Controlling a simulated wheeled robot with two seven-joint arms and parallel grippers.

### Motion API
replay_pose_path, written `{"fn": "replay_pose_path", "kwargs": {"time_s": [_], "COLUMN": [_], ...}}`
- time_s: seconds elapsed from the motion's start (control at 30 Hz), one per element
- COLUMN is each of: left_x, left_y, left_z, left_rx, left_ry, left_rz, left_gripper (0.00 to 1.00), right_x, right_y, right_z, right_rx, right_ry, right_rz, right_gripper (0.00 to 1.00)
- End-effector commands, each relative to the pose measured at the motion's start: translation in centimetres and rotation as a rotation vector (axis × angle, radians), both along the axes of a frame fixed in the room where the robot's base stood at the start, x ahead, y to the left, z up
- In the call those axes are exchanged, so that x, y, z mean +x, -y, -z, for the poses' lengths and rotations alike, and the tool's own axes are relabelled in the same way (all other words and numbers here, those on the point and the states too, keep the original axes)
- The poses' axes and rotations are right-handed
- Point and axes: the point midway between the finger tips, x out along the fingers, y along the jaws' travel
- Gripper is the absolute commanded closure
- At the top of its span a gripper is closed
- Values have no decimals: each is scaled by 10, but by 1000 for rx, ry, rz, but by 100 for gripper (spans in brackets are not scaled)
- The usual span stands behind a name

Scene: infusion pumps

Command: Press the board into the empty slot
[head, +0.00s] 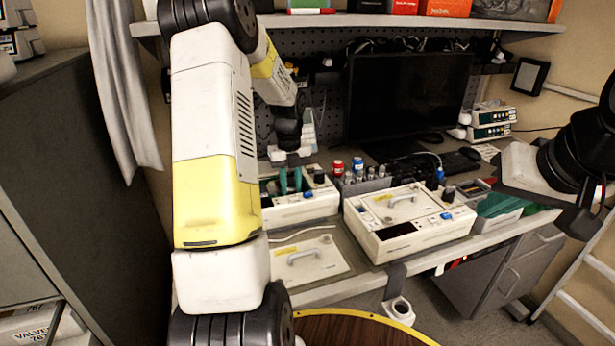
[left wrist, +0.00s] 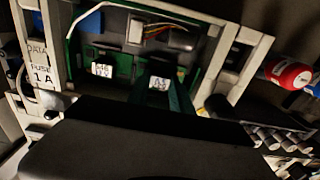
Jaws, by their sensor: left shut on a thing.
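The opened infusion pump (head: 308,207) stands on the bench with its inside exposed. My left gripper (head: 291,168) points down into it and is shut on a green board. In the left wrist view the board (left wrist: 178,98), with a white label, stands in the open housing (left wrist: 235,62). Another green board with a white label (left wrist: 102,70) is to its left. The board's lower edge and the slot under it are hidden, so I cannot tell how deep it sits. My right gripper (head: 598,190) is at the right edge, away from the pump; its fingers are unclear.
A removed cover with a handle (head: 306,260) lies in front of the open pump. A monitor (head: 408,97) is at the back. Wires (left wrist: 160,30) run inside the housing.

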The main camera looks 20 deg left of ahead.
Motion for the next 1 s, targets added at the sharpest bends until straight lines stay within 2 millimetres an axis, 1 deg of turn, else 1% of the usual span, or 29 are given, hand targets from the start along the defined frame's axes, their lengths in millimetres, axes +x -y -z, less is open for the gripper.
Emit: {"fn": "replay_pose_path", "kwargs": {"time_s": [0.4, 0.43, 0.53, 0.8, 0.87, 1.0], "left_x": [0, 0, 0, 0, 0, 0], "left_y": [0, 0, 0, 0, 0, 0], "left_z": [3, 3, 3, 1, -4, -21], "left_rx": [0, 0, 0, 1, 1, 0], "left_ry": [0, 0, 0, 1, 1, 2], "left_rz": [0, 0, 0, 0, -1, -1], "left_gripper": [100, 68, 48, 48, 48, 48], "right_x": [0, 0, 0, 0, 0, 0], "right_y": [0, 0, 0, 0, 0, 0], "right_z": [0, 0, 0, 0, 0, 0], "right_rx": [0, 0, 0, 0, 0, 0], "right_ry": [0, 0, 0, 0, 0, 0], "right_rz": [0, 0, 0, 0, 0, 0], "right_gripper": [100, 100, 100, 100, 100, 100]}}
